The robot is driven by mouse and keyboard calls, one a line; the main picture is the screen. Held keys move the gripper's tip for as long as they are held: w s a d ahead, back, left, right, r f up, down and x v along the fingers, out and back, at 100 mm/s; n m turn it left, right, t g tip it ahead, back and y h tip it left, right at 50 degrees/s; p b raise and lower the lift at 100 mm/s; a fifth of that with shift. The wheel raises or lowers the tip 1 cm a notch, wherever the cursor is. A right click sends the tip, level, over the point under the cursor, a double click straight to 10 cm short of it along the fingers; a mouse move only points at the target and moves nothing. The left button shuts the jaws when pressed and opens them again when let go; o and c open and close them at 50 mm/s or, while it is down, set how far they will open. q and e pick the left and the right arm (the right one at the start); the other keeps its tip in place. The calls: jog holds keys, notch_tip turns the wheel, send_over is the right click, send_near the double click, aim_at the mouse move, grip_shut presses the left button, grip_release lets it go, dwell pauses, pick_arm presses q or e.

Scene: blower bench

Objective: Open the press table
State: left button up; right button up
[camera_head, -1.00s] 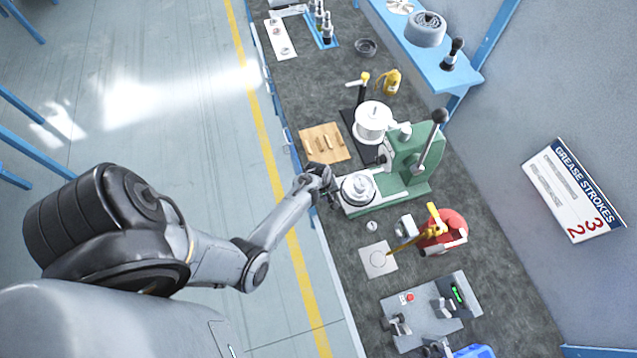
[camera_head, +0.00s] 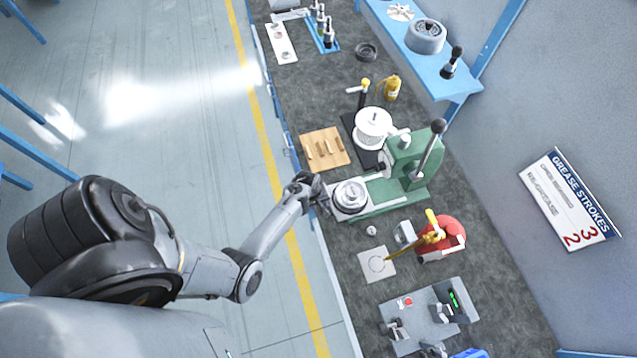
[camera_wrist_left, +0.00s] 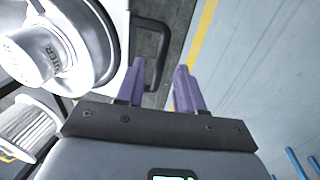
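The green press (camera_head: 407,158) stands on the bench with its black-knobbed lever raised. Its pale sliding press table (camera_head: 338,213) sticks out toward the bench's front edge and carries a round silver housing (camera_head: 350,194). In the left wrist view the housing (camera_wrist_left: 50,45) is at the upper left, beside a black loop handle (camera_wrist_left: 164,45) on the table's end. My left gripper (camera_head: 318,192) is at that end of the table. Its purple fingers (camera_wrist_left: 161,68) are apart, with the handle's bar seen in the gap; I cannot tell whether they touch it. My right gripper is out of view.
A wooden board with small parts (camera_head: 326,150) and a white reel (camera_head: 373,125) stand behind the press. A red device (camera_head: 446,240), a white plate (camera_head: 377,264) and a grey fixture (camera_head: 430,315) lie nearer. Open floor is left of the bench.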

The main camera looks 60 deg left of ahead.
pick_arm(q)
jog(key=shift+r, duration=0.15)
notch_tip(320, 180, up, 10)
jog(key=s, duration=0.2)
jog(key=shift+a+r+p, duration=0.15)
jog(key=shift+a+p, duration=0.15)
jog(key=shift+a, duration=0.05)
